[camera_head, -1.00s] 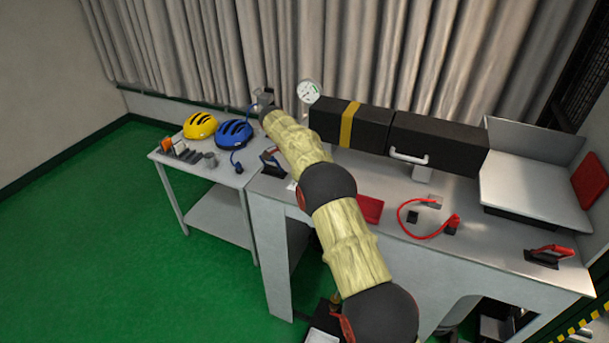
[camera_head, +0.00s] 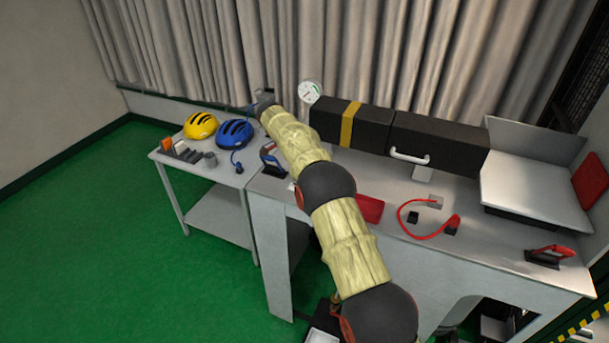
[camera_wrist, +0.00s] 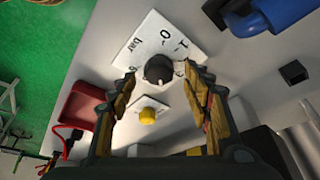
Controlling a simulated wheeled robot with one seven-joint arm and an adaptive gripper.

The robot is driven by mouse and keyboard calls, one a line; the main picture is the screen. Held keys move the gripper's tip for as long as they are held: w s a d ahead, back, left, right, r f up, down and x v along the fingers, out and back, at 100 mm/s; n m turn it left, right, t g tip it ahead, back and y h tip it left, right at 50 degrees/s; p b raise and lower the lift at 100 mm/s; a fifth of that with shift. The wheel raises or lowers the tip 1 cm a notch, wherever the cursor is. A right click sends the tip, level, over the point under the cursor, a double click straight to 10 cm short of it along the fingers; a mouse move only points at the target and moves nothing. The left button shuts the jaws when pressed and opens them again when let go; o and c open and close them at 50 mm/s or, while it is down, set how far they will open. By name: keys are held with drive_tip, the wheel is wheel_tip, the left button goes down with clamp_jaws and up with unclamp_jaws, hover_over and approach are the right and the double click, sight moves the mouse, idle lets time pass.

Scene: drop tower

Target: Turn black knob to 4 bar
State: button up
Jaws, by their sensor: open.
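The black knob (camera_wrist: 158,70) sits on a white dial plate (camera_wrist: 146,42) printed with "bar" and numbers, of which 0 and 1 are readable in the wrist view. The knob's pointer and the 4 mark cannot be made out. My gripper (camera_wrist: 159,77) is open, its two fingertips on either side of the knob; I cannot tell whether they touch it. In the head view my arm hides the knob. A round white pressure gauge (camera_head: 308,92) shows beside the black tower, its reading too small to tell.
A yellow button (camera_wrist: 147,116) on a small white plate lies between my fingers, close to the knob. A red tray (camera_wrist: 80,106) is at left. A blue part (camera_wrist: 283,14) is at upper right. Yellow (camera_head: 200,125) and blue (camera_head: 234,133) helmets lie on the side table.

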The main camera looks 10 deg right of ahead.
drive_tip(key=v, duration=1)
drive_tip(key=shift+s+a+r, duration=0.1)
